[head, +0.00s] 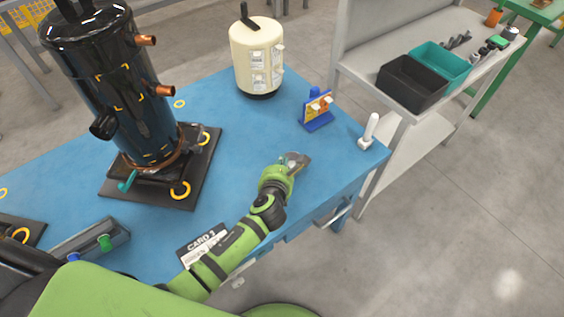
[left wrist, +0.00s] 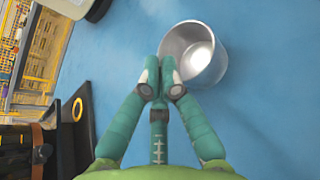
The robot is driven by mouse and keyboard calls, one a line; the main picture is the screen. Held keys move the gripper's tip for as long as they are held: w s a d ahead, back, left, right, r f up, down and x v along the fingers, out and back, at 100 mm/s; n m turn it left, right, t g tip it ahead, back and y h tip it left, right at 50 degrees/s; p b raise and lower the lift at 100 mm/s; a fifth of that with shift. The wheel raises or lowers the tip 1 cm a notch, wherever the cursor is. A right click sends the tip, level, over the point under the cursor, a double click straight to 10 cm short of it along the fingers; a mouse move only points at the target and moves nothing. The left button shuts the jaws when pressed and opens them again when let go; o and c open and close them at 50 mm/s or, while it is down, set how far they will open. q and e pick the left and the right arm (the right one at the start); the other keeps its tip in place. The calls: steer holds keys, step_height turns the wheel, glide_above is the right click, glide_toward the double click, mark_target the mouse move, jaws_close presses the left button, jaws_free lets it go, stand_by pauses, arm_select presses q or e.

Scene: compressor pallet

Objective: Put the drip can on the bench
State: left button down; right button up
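The drip can (left wrist: 205,58) is a small silvery metal cup with a round open mouth. It shows in the left wrist view just beyond my fingers, and partly in the head view (head: 298,159) at the end of my left arm. My left gripper (left wrist: 160,72) has its two teal fingers nearly together at the can's near-left rim, shut on its wall. The can is over the blue bench (head: 235,150), near its right front edge; whether it touches the top is unclear. My right gripper is not in view.
A black compressor (head: 130,95) stands on a dark base at the left. A cream tank (head: 256,60), a blue stand (head: 318,112) and a white handled item (head: 369,132) are on the bench behind the gripper. A shelf (head: 362,60) with bins is at right.

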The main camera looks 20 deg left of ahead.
arm_select(q)
steer(key=shift+f, duration=0.15)
steer(key=c, duration=1.4)
jaws_free()
steer(key=shift+c, duration=0.2)
